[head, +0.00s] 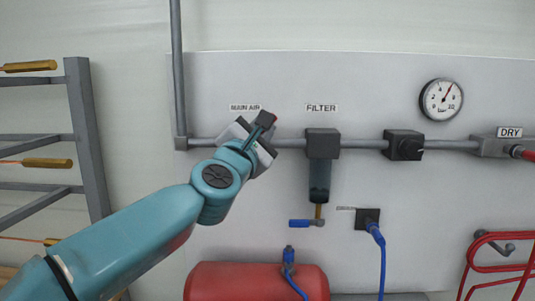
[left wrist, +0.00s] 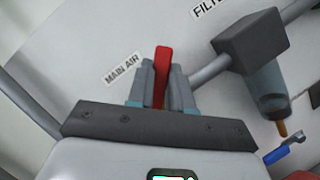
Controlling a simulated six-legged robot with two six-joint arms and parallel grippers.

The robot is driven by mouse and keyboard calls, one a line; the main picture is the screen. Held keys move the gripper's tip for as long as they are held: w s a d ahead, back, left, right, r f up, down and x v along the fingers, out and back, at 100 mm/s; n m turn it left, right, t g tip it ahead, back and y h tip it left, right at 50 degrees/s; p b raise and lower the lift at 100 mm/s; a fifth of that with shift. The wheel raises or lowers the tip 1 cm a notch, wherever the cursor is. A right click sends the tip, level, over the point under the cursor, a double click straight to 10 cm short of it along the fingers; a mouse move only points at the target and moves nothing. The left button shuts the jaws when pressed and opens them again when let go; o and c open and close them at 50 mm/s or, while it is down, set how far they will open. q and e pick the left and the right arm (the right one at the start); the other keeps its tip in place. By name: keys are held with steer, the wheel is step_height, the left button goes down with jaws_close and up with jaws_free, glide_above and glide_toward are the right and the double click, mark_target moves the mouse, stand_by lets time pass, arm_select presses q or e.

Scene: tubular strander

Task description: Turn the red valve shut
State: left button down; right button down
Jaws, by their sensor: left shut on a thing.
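The red valve handle (left wrist: 163,62) stands between the fingers of my left gripper (left wrist: 161,88) in the left wrist view, below and right of the MAIN AIR label (left wrist: 122,70). The gripper is shut on it. The handle lies at a slant to the pipe, neither clearly along nor across it. In the head view my left gripper (head: 262,134) is at the pipe under the MAIN AIR label and hides most of the valve. Only a bit of red (head: 274,118) shows at the fingertips. The valve body is hidden. My right gripper is in neither view.
The grey pipe (head: 290,143) runs right to the filter (head: 322,145), a black regulator (head: 404,145) and the DRY fitting. A gauge (head: 441,99) hangs above. A blue drain lever (head: 301,223) and red tank (head: 250,282) are below. A grey rack (head: 84,140) stands left.

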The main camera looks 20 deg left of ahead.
arm_select(q)
steer(key=shift+s+a+r+n+y+b, duration=0.15)
steer(key=shift+a+n+y+b, duration=0.7)
steer(key=shift+n, duration=1.3)
steer(key=shift+s+a+r+n+y+b, duration=0.15)
steer(key=shift+a+n+y+b, duration=0.25)
steer(key=shift+n+y+b, duration=1.3)
steer(key=shift+s+a+r+n+y+b, duration=0.15)
steer(key=shift+a+n+y+b, duration=0.35)
steer(key=shift+n, duration=2.15)
steer(key=shift+a, duration=0.2)
steer(key=c, duration=1)
jaws_free()
steer(key=shift+a+r, duration=0.1)
steer(key=shift+r, duration=0.05)
steer(key=shift+s, duration=0.1)
